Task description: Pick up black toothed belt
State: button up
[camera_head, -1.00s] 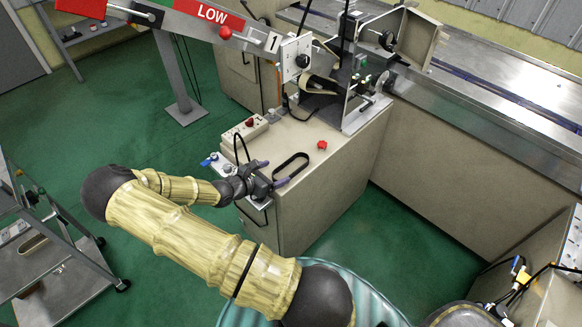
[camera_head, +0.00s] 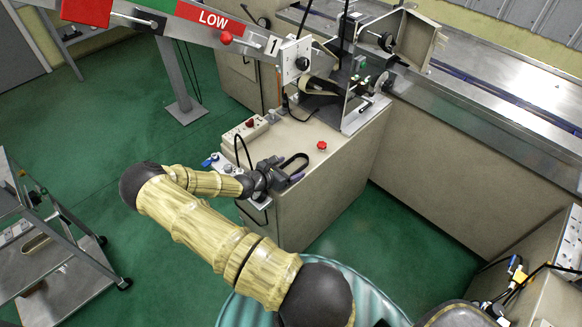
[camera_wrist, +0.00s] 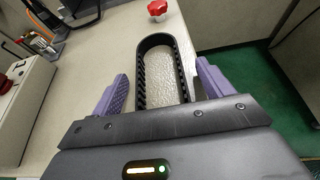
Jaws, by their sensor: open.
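The black toothed belt (camera_head: 294,160) is a long closed loop lying on the beige cabinet top, near its front edge. In the wrist view the belt (camera_wrist: 161,41) stands on its edge, with its teeth on the inner side. My gripper (camera_head: 287,173) is at the near end of the belt. In the wrist view my gripper (camera_wrist: 161,90) has its two purple fingers apart, one on each side of the loop, with the belt between them. The near end of the belt is hidden behind the gripper body. I cannot tell whether the fingers touch it.
A red knob (camera_head: 321,145) stands on the cabinet top beyond the belt. A control box with a red button (camera_head: 246,130) lies left of the belt. The wrapping machine (camera_head: 345,85) stands at the back of the cabinet top (camera_head: 340,140). Green floor lies beyond the cabinet's edge.

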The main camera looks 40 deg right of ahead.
dwell(0.5)
jog(key=c, duration=1.1)
jog(key=shift+o, duration=0.2)
jog(key=shift+r, duration=0.15)
notch_tip(320, 180, up, 10)
jog(key=shift+b, duration=0.45)
